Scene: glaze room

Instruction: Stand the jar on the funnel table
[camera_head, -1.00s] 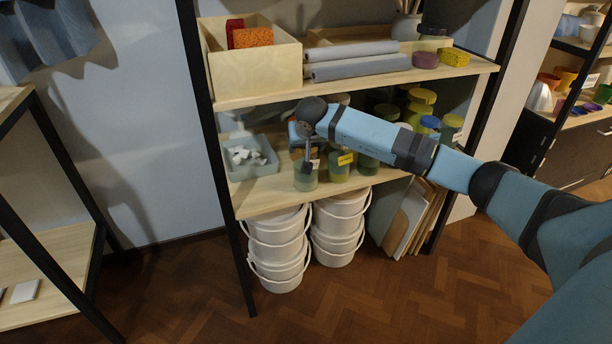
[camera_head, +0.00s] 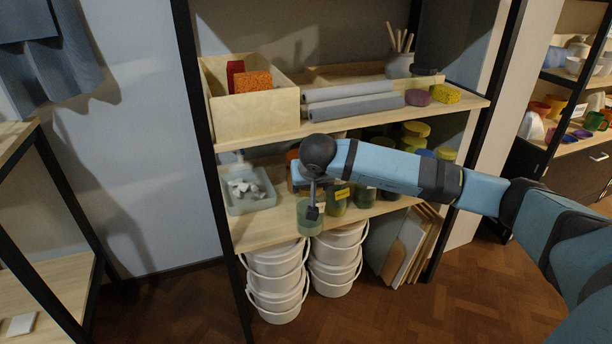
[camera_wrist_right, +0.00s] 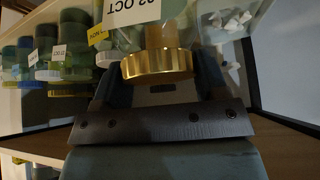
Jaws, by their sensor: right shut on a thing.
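The jar (camera_head: 309,222) is greenish glass. In the head view it hangs at the front edge of the middle shelf, and my arm hides its top. My right gripper (camera_head: 312,203) is shut on it from above. In the right wrist view the jar's gold lid (camera_wrist_right: 157,66) sits between the fingers, and a white label reading "02 OCT" (camera_wrist_right: 133,10) shows on its side. I cannot tell whether its base touches the shelf. My left gripper is not in view. I cannot make out a funnel table for certain.
Other labelled jars (camera_head: 337,199) stand close behind and right on the middle shelf (camera_head: 262,231). A grey tray of white pieces (camera_head: 247,206) is to the left. White buckets (camera_head: 275,289) stand below. Black shelf posts (camera_head: 212,165) flank the space. Another wooden unit (camera_head: 60,285) is at the far left.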

